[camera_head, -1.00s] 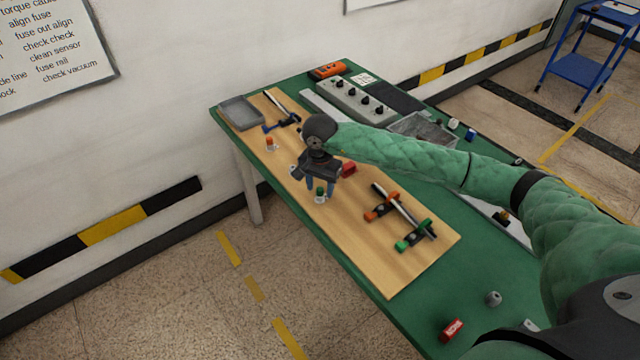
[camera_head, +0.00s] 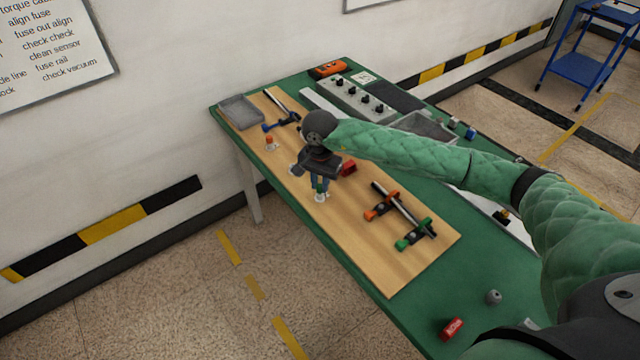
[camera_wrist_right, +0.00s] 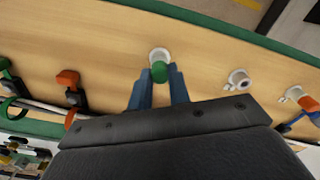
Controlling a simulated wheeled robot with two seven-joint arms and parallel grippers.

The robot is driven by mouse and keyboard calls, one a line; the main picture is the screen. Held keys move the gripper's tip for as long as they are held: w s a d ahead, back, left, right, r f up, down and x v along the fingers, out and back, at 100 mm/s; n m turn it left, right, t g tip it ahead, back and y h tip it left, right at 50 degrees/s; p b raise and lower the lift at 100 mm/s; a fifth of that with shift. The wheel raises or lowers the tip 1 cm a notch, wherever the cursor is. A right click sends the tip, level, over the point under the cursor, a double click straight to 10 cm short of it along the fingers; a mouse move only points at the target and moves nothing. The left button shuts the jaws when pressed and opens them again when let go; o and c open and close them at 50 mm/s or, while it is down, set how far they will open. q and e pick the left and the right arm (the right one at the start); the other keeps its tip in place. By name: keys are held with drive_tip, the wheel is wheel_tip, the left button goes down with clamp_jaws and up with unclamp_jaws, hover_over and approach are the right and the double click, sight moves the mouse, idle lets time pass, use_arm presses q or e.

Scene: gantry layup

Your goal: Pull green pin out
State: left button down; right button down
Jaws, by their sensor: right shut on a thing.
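The green pin (camera_head: 319,190) stands at a white round socket (camera_head: 322,198) on the wooden board. My right gripper (camera_head: 320,187) comes down from above, with its blue fingers shut on the green head of the pin. In the right wrist view, the green pin (camera_wrist_right: 159,72) sits between the fingertips, with the white socket (camera_wrist_right: 160,54) just beyond it. I cannot tell whether the pin's shaft is still inside the socket. My left gripper is not in view.
The wooden board (camera_head: 400,265) lies on a green table. An orange pin (camera_head: 269,141) stands behind. Orange (camera_head: 376,212) and green (camera_head: 408,241) clamps hold rods nearer the front. A red block (camera_head: 348,168) is right beside the gripper. A grey tray (camera_head: 241,112) is at the far left.

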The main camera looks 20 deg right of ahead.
sight(320, 185)
drive_tip(key=shift+r, duration=1.45)
idle(0.5)
drive_tip(key=shift+r+b, duration=0.4)
drive_tip(key=shift+r, duration=1.2)
